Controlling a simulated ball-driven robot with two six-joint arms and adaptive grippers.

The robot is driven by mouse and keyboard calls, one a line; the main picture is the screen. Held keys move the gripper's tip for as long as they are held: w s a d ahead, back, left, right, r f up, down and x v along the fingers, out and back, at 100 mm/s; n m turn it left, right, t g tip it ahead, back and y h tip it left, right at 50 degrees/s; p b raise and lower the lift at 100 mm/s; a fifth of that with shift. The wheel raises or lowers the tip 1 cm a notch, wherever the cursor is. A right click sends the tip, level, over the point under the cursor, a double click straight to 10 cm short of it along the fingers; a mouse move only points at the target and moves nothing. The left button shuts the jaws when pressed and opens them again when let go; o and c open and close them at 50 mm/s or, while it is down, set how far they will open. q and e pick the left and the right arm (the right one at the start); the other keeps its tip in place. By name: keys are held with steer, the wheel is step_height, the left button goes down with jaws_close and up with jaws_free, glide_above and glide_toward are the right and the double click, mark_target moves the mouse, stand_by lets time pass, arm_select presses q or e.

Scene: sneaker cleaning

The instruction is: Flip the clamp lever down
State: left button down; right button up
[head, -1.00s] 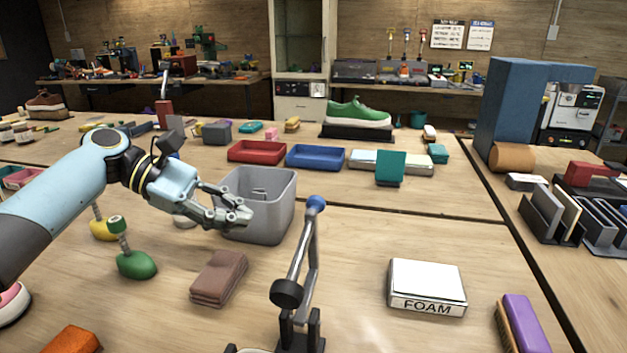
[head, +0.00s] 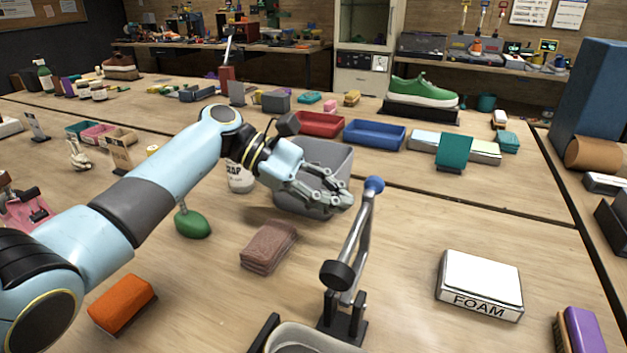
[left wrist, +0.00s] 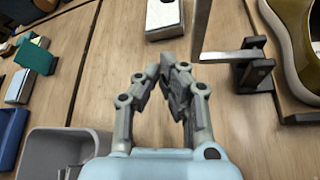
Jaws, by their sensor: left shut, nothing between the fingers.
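The clamp lever (head: 361,235) stands upright in the head view, a grey metal bar tipped with a blue knob (head: 374,184). A black round pad (head: 337,274) sits lower on it, above the black clamp base (head: 342,325). In the left wrist view the lever (left wrist: 201,28) rises at the upper middle beside its black base (left wrist: 254,72). My left gripper (head: 350,200) is shut and empty. In the head view its fingertips appear just left of the blue knob; I cannot tell whether they touch. It also shows in the left wrist view (left wrist: 169,62). My right gripper is not in view.
A grey bin (head: 322,160) stands behind my left gripper. A brown folded cloth (head: 269,246) lies left of the clamp, and a white FOAM box (head: 480,284) lies right. A green-based brush (head: 192,223) and an orange block (head: 123,303) are at left. Table between clamp and FOAM box is clear.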

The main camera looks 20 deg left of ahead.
arm_select(q)
steer(key=shift+s+d+r+p, duration=0.25)
steer(key=shift+d+r+p, duration=0.15)
steer(key=shift+d+r, duration=0.3)
steer(key=shift+s+d+r+p, duration=0.2)
steer(key=shift+d+r+p, duration=0.25)
steer(key=shift+d, duration=0.45)
steer(key=shift+r, duration=0.1)
